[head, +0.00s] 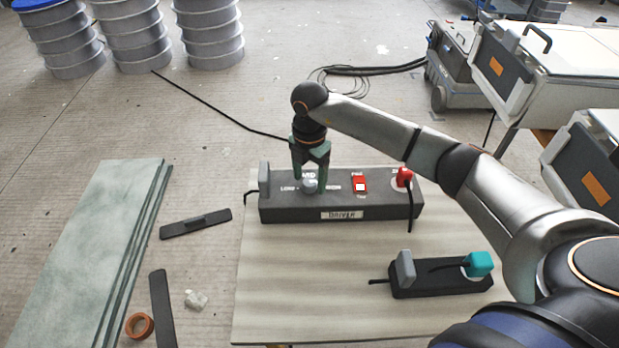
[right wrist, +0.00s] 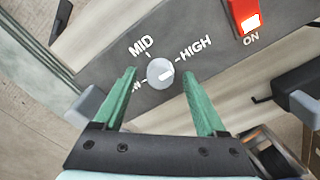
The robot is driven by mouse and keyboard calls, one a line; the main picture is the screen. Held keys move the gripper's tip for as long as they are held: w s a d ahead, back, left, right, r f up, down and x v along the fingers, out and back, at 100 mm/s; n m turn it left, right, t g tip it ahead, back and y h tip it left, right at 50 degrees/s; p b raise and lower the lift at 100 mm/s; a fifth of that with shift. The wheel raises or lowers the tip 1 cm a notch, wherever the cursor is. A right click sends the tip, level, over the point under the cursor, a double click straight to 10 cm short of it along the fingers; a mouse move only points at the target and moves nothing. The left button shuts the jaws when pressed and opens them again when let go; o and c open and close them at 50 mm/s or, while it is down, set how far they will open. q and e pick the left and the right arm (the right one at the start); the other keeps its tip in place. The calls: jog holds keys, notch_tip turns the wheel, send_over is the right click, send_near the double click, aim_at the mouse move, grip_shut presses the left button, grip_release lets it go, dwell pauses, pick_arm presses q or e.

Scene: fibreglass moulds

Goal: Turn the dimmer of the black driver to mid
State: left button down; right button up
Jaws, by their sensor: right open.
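The black driver (head: 385,210) is a long box labelled DRIVER on the table. Its dimmer is a round grey knob (head: 309,187), also in the right wrist view (right wrist: 158,68). LOW, MID and HIGH are marked around it, with LOW partly hidden by a finger. The knob's white mark points toward the HIGH side. My right gripper (head: 311,184) is over the driver, pointing down. Its green fingers (right wrist: 160,73) are open on either side of the knob, with a gap on each side. My left gripper is not in view.
A red switch (head: 360,184) marked ON and a red plug (head: 404,177) are right of the knob; a grey plug (head: 264,178) is at the left end. A black strip (head: 440,283) with grey and teal plugs lies in front. The table's (head: 310,300) front left is clear.

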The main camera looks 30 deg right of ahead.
jog(key=shift+f, duration=0.3)
grip_shut()
dwell(0.5)
